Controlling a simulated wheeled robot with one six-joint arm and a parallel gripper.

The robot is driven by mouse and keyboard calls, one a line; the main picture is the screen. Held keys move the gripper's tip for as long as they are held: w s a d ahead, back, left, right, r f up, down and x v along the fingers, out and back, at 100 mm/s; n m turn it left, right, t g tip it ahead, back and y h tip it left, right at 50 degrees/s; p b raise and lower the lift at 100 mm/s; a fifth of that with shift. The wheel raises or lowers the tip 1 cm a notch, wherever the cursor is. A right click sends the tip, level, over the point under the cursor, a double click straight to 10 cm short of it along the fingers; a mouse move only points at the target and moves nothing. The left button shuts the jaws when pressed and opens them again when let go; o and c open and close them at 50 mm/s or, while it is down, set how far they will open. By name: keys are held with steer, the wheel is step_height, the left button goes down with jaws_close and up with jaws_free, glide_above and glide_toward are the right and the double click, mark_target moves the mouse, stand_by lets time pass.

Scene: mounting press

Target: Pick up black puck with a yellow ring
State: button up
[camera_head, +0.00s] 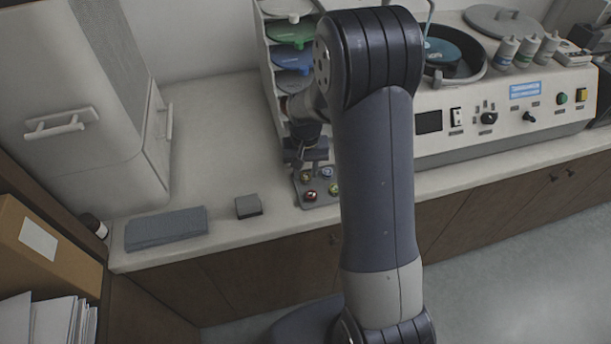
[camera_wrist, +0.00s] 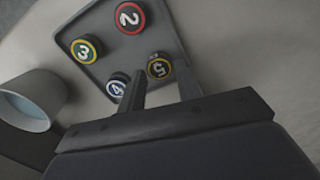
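The black puck with a yellow ring, marked 5, shows in the wrist view (camera_wrist: 158,67) on a grey tray (camera_wrist: 172,38). It also shows small in the head view (camera_head: 305,177). My gripper (camera_wrist: 160,85) is open. In the wrist view its two fingers appear on either side of the yellow-ringed puck's near side; I cannot tell whether they touch it or how high they are. The left fingertip partly overlaps the blue-ringed puck (camera_wrist: 116,87), marked 4. In the head view my gripper (camera_head: 307,158) is over the tray's back part.
A red puck (camera_wrist: 130,17) marked 2 and a green-ringed puck (camera_wrist: 85,49) marked 3 share the tray. A grey cylindrical cup (camera_wrist: 27,100) stands beside the tray. A rack of coloured discs (camera_head: 291,33) and a mounting press (camera_head: 500,115) stand behind.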

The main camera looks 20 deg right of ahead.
mark_target(305, 175)
steer(key=shift+f, duration=0.6)
steer(key=shift+c, duration=0.4)
steer(key=c, duration=0.5)
steer(key=shift+c, duration=0.2)
step_height(305, 175, up, 10)
steer(key=b, duration=0.1)
